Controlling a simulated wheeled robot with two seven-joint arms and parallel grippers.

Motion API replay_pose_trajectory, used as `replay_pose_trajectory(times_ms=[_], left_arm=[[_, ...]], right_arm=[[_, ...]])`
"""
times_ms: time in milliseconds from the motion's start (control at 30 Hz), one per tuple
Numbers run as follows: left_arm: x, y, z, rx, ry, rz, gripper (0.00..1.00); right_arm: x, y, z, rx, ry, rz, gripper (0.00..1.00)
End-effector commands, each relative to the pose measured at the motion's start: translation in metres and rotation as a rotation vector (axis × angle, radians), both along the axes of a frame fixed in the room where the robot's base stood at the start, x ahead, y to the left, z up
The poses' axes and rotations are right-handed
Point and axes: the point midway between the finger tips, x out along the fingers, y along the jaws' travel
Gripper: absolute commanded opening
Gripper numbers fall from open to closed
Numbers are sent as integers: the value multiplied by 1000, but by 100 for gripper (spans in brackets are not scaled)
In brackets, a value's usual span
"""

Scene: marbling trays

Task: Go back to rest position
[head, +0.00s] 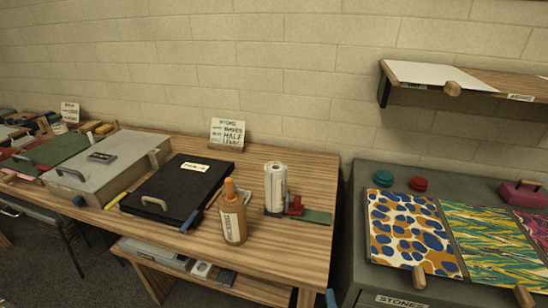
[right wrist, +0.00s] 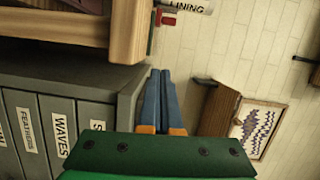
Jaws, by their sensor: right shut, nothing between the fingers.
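My right gripper (right wrist: 160,74) shows in the right wrist view with its two blue fingers together and nothing between them. It is beside the wooden table edge and the front of the grey cabinet (right wrist: 70,82). In the head view only a small blue tip of my right gripper (head: 331,298) shows at the bottom edge, in front of the gap between the wooden table (head: 300,240) and the grey cabinet. My left gripper is in neither view.
The table holds a black case (head: 175,185), an orange-capped bottle (head: 232,218), a white roll (head: 276,187) and a grey case (head: 100,165). Patterned sheets (head: 408,232) lie on the grey cabinet top. A wall shelf (head: 460,80) hangs above it.

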Motion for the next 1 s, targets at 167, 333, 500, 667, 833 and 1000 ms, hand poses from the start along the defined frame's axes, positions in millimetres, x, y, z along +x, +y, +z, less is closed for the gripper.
replay_pose_trajectory(times_ms=[167,333,500,667,833,1000], left_arm=[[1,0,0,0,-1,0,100],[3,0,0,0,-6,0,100],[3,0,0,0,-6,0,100],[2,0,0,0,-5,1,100],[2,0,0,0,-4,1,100],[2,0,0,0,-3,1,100]], right_arm=[[-4,9,-33,-117,84,58,0],[-14,18,-77,-266,192,140,0],[-40,24,-144,-498,360,288,0],[-91,17,-225,-787,570,516,0],[-193,-24,-312,-1148,853,916,0],[-267,-62,-341,-1324,1010,1218,0]])
